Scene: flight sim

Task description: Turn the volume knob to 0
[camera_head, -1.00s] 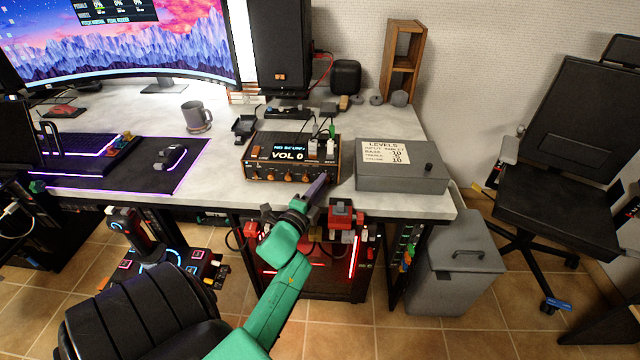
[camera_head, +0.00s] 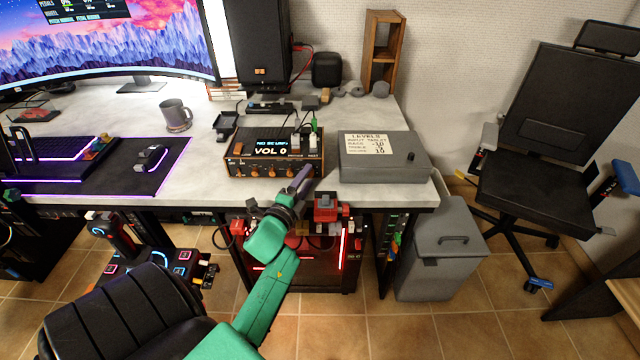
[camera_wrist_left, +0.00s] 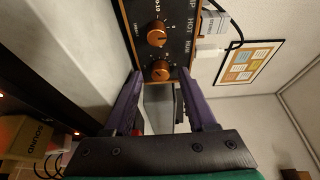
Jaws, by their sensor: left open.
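The amplifier box (camera_head: 268,158) stands near the front edge of the desk, with a row of orange knobs on its front face and a display reading "VOL 0". My left gripper (camera_head: 303,176) is in front of the box's right end. In the left wrist view the left gripper (camera_wrist_left: 160,100) is open, its two purple fingers spread. An orange knob (camera_wrist_left: 160,70) lies near the gap between the fingertips, and a second knob (camera_wrist_left: 156,33) lies beyond it. Nothing is held. I cannot tell whether a finger touches the knob. My right gripper is not in view.
A grey box (camera_head: 385,165) with a "LEVELS" label stands right of the amplifier. A mug (camera_head: 175,114) and a mouse (camera_head: 152,157) are to the left. Cables run from the amplifier's top. A red device (camera_head: 325,206) sits below the desk edge, and a chair (camera_head: 130,315) stands in front.

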